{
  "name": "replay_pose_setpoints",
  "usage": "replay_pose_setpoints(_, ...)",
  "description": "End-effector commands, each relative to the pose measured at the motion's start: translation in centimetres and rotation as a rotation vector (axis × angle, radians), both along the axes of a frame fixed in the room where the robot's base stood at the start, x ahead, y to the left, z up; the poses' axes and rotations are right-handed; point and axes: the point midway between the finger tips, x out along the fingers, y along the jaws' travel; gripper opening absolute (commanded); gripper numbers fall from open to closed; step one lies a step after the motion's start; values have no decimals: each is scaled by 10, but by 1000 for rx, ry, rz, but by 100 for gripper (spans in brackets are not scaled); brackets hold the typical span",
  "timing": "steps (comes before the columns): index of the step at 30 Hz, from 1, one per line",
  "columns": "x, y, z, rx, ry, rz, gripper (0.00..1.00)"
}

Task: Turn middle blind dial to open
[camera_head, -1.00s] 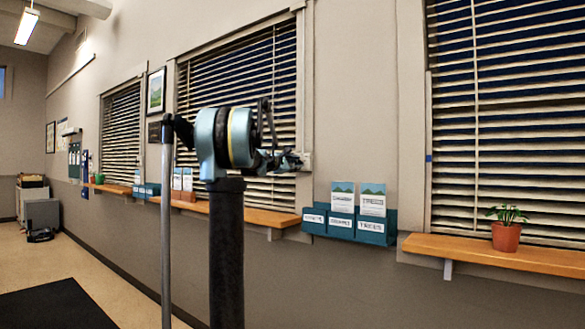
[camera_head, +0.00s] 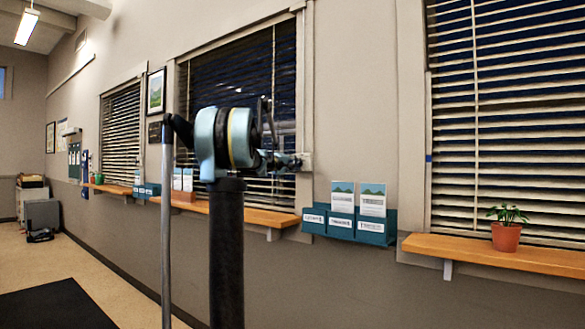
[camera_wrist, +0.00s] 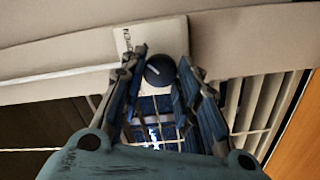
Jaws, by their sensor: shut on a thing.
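The middle blind (camera_head: 250,75) hangs in the window behind my arm, its slats tilted with dark night showing between them. Its dial plate (camera_head: 306,161) is on the window's right frame. In the wrist view the round dark dial (camera_wrist: 158,70) with a pale pointer line sits on the light plate (camera_wrist: 170,32). My gripper (camera_head: 292,162) is at the plate. In the wrist view its two fingers (camera_wrist: 162,56) lie on either side of the dial, shut on it. Part of the blind is hidden by my arm.
A wooden ledge (camera_head: 205,208) runs under the middle window. Teal brochure holders (camera_head: 350,226) hang to its right. A potted plant (camera_head: 506,235) stands on the right ledge (camera_head: 470,252). Another blind (camera_head: 505,120) covers the right window, and one more (camera_head: 120,135) the left.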

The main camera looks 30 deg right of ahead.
Motion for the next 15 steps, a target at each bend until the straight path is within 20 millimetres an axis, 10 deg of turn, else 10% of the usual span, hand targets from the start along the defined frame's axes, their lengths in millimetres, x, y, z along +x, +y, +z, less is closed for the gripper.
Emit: replay_pose_setpoints(15,-1,-1,-2,64,-150,-1,6)
